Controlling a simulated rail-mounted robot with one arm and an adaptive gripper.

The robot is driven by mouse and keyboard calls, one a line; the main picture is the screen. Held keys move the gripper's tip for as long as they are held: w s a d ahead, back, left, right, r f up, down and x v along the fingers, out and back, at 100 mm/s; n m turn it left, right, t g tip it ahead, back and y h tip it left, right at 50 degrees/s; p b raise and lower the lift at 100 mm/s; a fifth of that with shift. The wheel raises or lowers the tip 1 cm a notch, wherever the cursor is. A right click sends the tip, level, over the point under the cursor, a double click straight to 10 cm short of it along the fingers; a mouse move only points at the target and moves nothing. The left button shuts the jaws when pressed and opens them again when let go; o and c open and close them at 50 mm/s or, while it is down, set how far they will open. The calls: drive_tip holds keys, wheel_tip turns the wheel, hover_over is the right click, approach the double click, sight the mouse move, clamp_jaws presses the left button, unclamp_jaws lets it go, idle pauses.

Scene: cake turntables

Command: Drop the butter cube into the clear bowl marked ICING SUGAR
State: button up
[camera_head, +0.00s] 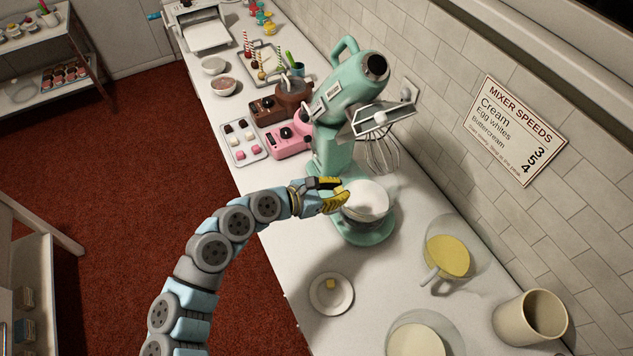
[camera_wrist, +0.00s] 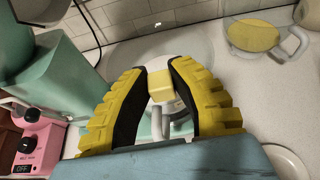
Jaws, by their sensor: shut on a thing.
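My gripper (camera_head: 335,192), with yellow ribbed fingers, is beside the near left rim of the mixer bowl (camera_head: 368,216). In the wrist view my gripper (camera_wrist: 158,72) is shut on a pale yellow butter cube (camera_wrist: 160,86), held between the fingertips. A similar yellow cube (camera_head: 330,284) lies on a small white plate (camera_head: 318,301). A round vessel with pale contents (camera_head: 416,341) is cut off at the bottom edge of the head view. No ICING SUGAR marking is legible on any bowl.
The mint mixer (camera_head: 330,140) has its head raised, with a whisk (camera_head: 382,155) hanging beyond my gripper. A clear handled jug with yellow contents (camera_head: 447,256) and a cream pot (camera_head: 529,318) stand to the right. The counter between plate and jug is clear.

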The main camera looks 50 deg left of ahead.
drive_tip(key=s+a+n+y, duration=0.1)
drive_tip(key=s+a+y, duration=0.1)
drive_tip(key=s+a, duration=0.25)
drive_tip(key=shift+d+r+p+x, duration=0.15)
drive_tip(key=shift+p+x, duration=0.1)
drive_tip(key=shift+x, duration=1.05)
drive_tip(key=shift+d+r+p+x, duration=0.15)
drive_tip(key=shift+p+x, duration=0.1)
drive_tip(key=shift+x, duration=1.05)
drive_tip(key=shift+d+r+p+x, duration=0.15)
drive_tip(key=shift+p+x, duration=0.1)
drive_tip(key=shift+x, duration=1.1)
drive_tip(key=shift+d+b+x, duration=0.2)
drive_tip(key=shift+b+x, duration=0.45)
drive_tip(key=shift+x, duration=0.7)
drive_tip(key=shift+d+b+x, duration=0.2)
drive_tip(key=shift+b+x, duration=0.45)
drive_tip(key=shift+x, duration=0.7)
drive_tip(key=shift+w+r, duration=0.15)
drive_tip(key=o, duration=0.8)
